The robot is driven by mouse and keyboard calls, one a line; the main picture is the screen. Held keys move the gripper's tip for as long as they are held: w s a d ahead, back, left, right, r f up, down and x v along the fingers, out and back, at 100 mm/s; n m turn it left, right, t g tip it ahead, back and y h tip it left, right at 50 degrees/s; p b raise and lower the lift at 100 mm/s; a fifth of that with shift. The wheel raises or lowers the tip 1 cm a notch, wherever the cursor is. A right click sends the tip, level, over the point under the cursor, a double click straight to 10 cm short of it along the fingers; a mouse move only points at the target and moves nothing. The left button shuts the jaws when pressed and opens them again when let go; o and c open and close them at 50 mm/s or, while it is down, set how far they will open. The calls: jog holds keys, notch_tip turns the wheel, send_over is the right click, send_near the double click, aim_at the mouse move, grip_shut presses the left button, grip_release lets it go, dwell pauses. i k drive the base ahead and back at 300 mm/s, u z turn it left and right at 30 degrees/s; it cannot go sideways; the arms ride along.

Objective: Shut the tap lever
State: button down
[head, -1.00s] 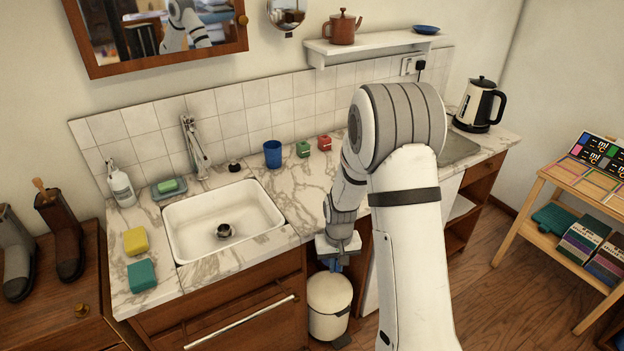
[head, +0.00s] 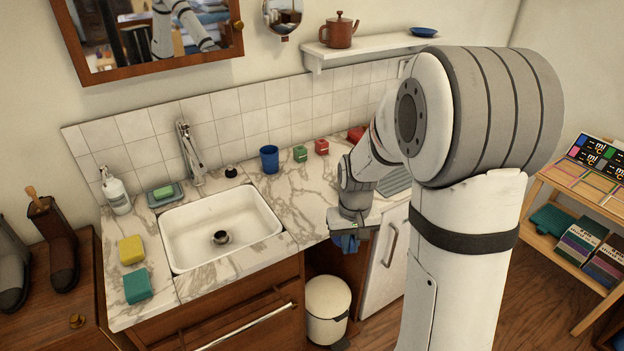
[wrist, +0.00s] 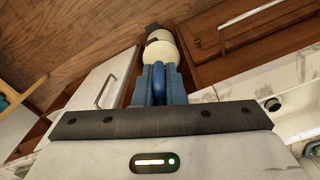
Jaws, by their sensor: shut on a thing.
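The metal tap (head: 189,152) stands at the back of the white sink, against the tiles. Its lever is too small to make out clearly. My gripper (head: 346,246) is at the counter's front edge, right of the sink and apart from the tap, pointing down. In the wrist view my gripper (wrist: 160,85) has its blue-grey fingers shut on a rounded blue thing (wrist: 159,80). What this blue thing is, I cannot tell. The tap is not seen in the wrist view.
The sink (head: 222,222) is empty. A blue cup (head: 269,159), a green box (head: 300,154) and a red box (head: 321,147) stand right of the tap. A soap bottle (head: 116,192) and sponges stand left. A cream bin (head: 327,305) stands below the counter.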

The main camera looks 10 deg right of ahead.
aim_at(182, 123)
jog(key=i, duration=0.9)
